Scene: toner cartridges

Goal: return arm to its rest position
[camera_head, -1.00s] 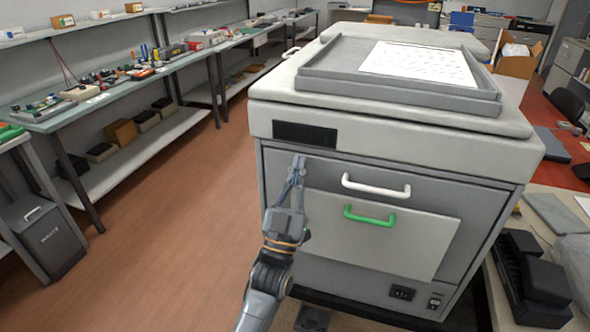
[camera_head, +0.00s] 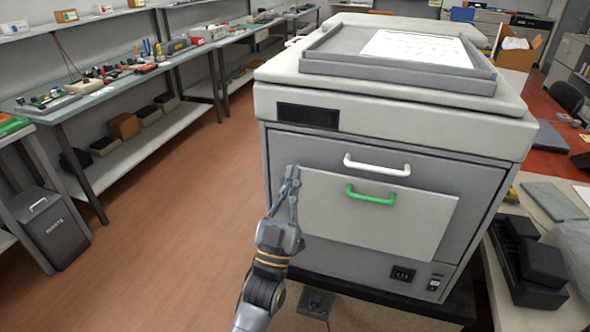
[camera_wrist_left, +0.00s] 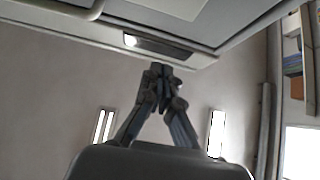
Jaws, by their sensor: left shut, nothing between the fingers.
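My left gripper (camera_head: 291,172) is in front of the left part of the large grey printer (camera_head: 400,115), with its fingertips pointing up. It is shut with nothing between the fingers, and it overlaps the edge of the light front panel in the head view. In the left wrist view the closed fingertips (camera_wrist_left: 160,70) point up towards a grey underside, with ceiling lights behind. The printer has a white handle (camera_head: 376,165) on its upper front and a green handle (camera_head: 370,195) below it. My right gripper is not in view.
A paper sheet (camera_head: 415,46) lies on the printer's top. Shelving benches (camera_head: 95,92) with small parts line the left side. The brown floor (camera_head: 165,230) between them and the printer is clear. Black cartridge-like blocks (camera_head: 530,260) lie on a table at the right.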

